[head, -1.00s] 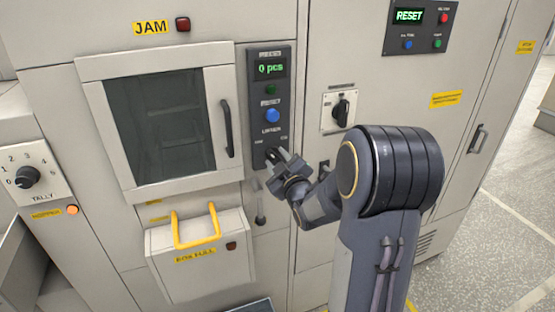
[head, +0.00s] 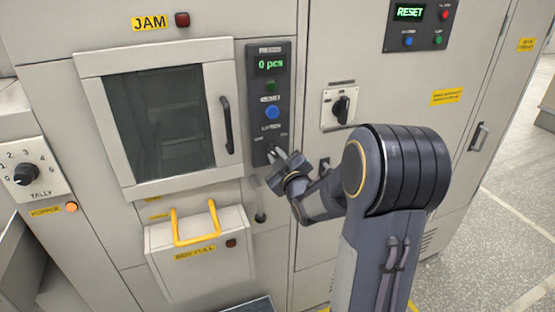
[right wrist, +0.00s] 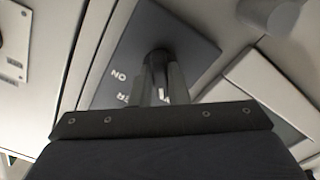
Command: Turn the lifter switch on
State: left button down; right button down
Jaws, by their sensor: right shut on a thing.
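The lifter switch (right wrist: 157,57) is a small dark knob low on the dark control panel (head: 258,128), under the LIFTER label. In the right wrist view the letters ON show on the panel left of it. My right gripper (head: 277,154) is at the switch, and its fingers (right wrist: 160,82) are shut on the knob. In the head view the fingers hide most of the switch, so I cannot tell which way it points. My left gripper is not in view.
Above the switch are a blue button (head: 272,112) and a display (head: 270,65) reading 0 pcs. A window door (head: 215,110) with a dark handle is to the left. A box with a yellow handle (head: 195,238) juts out below. A rotary switch (head: 341,108) is to the right.

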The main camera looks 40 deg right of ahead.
jog(key=m+b, duration=0.3)
jog(key=b, duration=0.1)
jog(key=m+b, duration=0.4)
jog(key=b, duration=0.1)
jog(key=m+b, duration=0.4)
jog(key=b, duration=0.1)
jog(key=shift+f, duration=0.35)
jog(key=shift+a+r+m+b, duration=0.1)
jog(key=shift+m+b, duration=1)
jog(key=shift+r+m+b, duration=0.1)
jog(key=shift+m+b, duration=0.55)
jog(key=shift+m, duration=0.45)
jog(key=c, duration=1.4)
grip_release()
jog(key=shift+r, duration=0.1)
